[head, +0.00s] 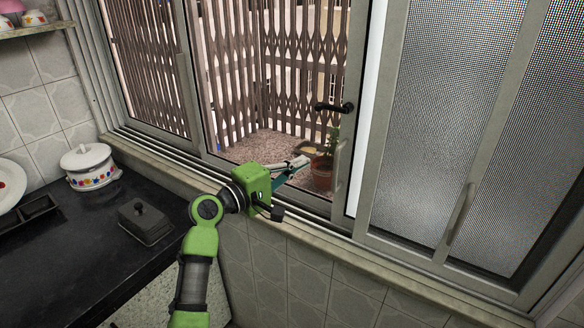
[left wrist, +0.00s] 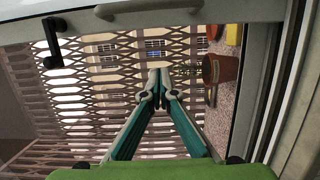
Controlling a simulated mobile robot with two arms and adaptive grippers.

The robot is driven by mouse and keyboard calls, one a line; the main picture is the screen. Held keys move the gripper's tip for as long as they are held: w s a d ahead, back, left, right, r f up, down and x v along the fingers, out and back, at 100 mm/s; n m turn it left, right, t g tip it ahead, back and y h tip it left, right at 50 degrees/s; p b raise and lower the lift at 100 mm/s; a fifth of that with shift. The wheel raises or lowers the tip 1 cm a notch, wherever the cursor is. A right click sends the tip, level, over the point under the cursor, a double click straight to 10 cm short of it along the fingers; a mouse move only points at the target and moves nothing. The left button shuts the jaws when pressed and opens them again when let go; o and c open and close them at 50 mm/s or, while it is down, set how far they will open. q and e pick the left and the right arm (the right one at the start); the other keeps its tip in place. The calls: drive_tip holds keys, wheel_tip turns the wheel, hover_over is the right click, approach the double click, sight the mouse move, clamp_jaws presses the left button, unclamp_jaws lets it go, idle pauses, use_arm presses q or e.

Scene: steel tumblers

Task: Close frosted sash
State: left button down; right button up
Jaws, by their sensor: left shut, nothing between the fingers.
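The frosted sash (head: 435,110) stands in its grey frame on the right of the window in the head view. A slim pull handle (head: 460,214) is on its frame. To its left is a clear section with a grey pull handle (head: 340,165) and a black lever handle (head: 335,108); both handles show in the left wrist view, the pull (left wrist: 150,9) and the lever (left wrist: 53,42). My left gripper (head: 303,163) is just above the sill, left of and apart from the pull handle. Its fingertips (left wrist: 158,88) are together and empty. My right gripper is out of view.
A potted plant (head: 322,173) stands outside behind the gripper, before a brown lattice grille (head: 225,60). A black counter (head: 85,235) at left holds a white lidded pot (head: 92,170) and a dark butter dish (head: 145,222). The sill (head: 400,259) right of my arm is clear.

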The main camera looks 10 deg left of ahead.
use_arm(q)
drive_tip(key=p+x, duration=0.1)
drive_tip(key=x, duration=0.4)
drive_tip(key=shift+r, duration=0.1)
drive_tip(key=d+p, duration=0.1)
drive_tip(key=d, duration=0.1)
drive_tip(key=s+d, duration=0.1)
drive_tip(key=shift+s+d+p, duration=0.25)
drive_tip(key=shift+d+p, duration=0.1)
drive_tip(key=shift+d, duration=0.05)
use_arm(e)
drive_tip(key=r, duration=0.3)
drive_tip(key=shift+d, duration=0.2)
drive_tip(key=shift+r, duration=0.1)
